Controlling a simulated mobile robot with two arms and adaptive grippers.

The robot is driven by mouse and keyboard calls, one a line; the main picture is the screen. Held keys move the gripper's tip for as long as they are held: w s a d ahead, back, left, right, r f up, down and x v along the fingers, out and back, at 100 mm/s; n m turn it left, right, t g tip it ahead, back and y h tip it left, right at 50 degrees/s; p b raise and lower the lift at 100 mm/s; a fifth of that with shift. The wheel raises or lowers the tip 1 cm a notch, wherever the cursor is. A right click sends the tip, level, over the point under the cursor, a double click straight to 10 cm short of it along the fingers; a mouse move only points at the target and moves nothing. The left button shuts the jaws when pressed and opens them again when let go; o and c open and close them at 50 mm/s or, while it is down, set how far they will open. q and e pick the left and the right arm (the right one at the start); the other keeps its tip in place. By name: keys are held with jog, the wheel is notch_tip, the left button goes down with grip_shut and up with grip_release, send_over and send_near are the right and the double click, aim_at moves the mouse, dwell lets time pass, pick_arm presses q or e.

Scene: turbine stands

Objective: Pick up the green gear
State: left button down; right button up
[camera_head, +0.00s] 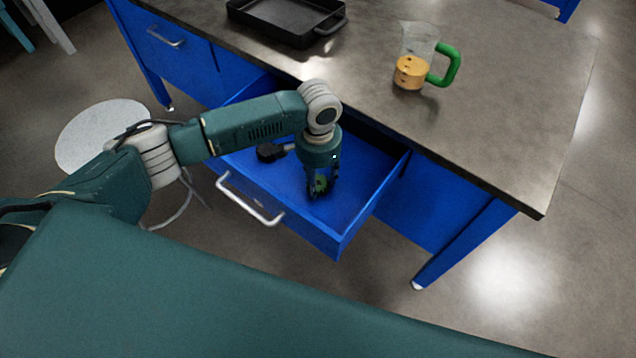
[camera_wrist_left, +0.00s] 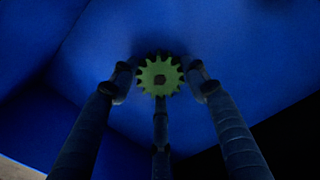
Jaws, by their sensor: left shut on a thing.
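The green gear (camera_wrist_left: 160,78) is a small toothed disc with a dark hole in its middle. In the left wrist view it sits between the fingertips of my left gripper (camera_wrist_left: 160,88). The fingers are shut on it. In the head view my left gripper (camera_head: 321,187) points down inside the open blue drawer (camera_head: 270,205), and only a bit of the green gear (camera_head: 320,184) shows between the fingers. I cannot tell whether the gear touches the drawer floor. My right gripper is not in view.
The drawer hangs open under a grey-topped workbench (camera_head: 500,120). A black tray (camera_head: 285,22) and a clear jug (camera_head: 418,45) with a green handle and orange contents stand on top. A round white stool (camera_head: 100,135) is at the left. The floor in front is clear.

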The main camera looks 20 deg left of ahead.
aim_at(318, 182)
pick_arm(q)
jog(key=shift+r, duration=0.1)
notch_tip(318, 182, up, 20)
dwell(0.5)
